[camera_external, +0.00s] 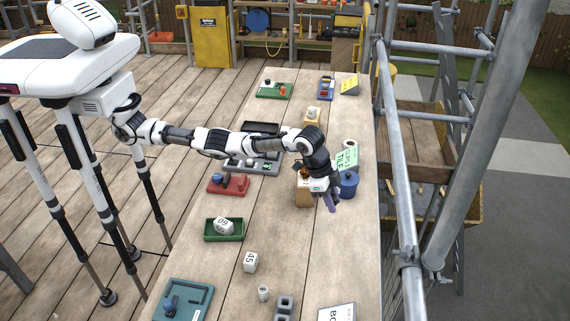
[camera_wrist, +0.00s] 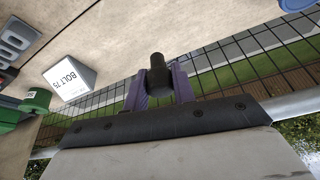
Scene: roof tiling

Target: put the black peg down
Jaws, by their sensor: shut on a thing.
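The black peg (camera_wrist: 157,70) stands between the purple fingers of my gripper (camera_wrist: 159,82) in the wrist view. My gripper is shut on it, and its end sticks out past the fingertips. In the external view my gripper (camera_external: 332,201) hangs over the right part of the long wooden table (camera_external: 318,245), in front of a blue pot and a tan block. The peg cannot be made out in that view, and I cannot tell its height above the table.
A blue pot (camera_external: 348,184), a tan block (camera_external: 304,192) and a green sign (camera_external: 346,160) are close to my gripper. Scaffold poles (camera_external: 398,190) line the table's right side.

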